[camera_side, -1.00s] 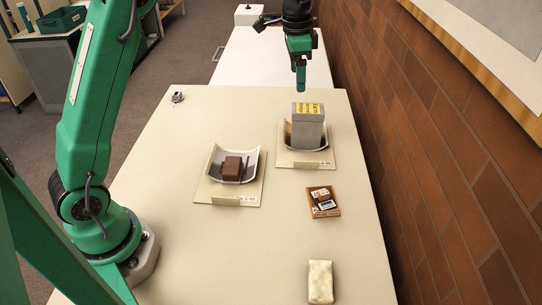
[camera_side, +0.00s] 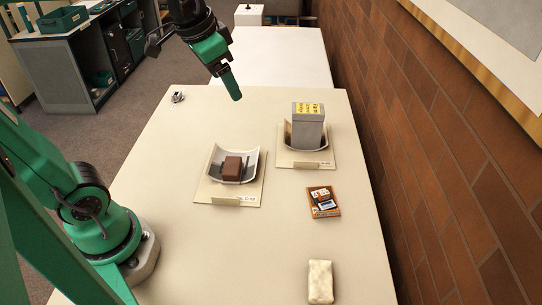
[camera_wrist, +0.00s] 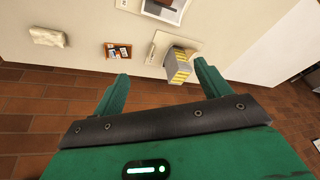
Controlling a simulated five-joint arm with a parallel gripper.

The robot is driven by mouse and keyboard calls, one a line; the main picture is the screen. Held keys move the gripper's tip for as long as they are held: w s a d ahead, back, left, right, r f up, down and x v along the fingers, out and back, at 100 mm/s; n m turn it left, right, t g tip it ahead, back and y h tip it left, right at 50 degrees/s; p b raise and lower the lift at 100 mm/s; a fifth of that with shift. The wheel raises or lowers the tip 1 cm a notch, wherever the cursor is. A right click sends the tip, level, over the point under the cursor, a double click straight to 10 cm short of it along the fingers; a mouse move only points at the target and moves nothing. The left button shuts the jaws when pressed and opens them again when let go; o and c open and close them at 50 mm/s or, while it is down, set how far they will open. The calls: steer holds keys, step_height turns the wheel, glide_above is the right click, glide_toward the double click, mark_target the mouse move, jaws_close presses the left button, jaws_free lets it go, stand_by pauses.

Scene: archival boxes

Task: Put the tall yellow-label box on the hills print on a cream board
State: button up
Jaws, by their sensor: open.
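The tall grey box with a yellow label (camera_side: 308,128) stands upright on a curled print on a cream board (camera_side: 290,160) at the right of the table. It also shows in the wrist view (camera_wrist: 179,58). A second curled print (camera_side: 215,158) lies on another cream board (camera_side: 215,192) to its left, with a brown block (camera_side: 236,167) on it. The pictures on both prints are too small to tell which shows hills. My gripper (camera_side: 236,96) is open and empty in the air, above and left of the tall box. In the wrist view its two fingers (camera_wrist: 158,78) are spread apart.
A small orange-brown box with printed pieces (camera_side: 324,202) lies in front of the tall box. A cream wrapped block (camera_side: 320,281) lies near the front. A brick wall (camera_side: 440,170) borders the table on the right. The front left of the table (camera_side: 220,260) is clear.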

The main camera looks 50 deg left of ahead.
steer(key=s+f+n, duration=0.1)
steer(key=s+f, duration=0.1)
steer(key=s, duration=0.2)
steer(key=s+f+n+t, duration=0.1)
steer(key=s+f, duration=0.1)
steer(key=s, duration=0.3)
steer(key=shift+s+f, duration=0.2)
steer(key=shift+f, duration=0.05)
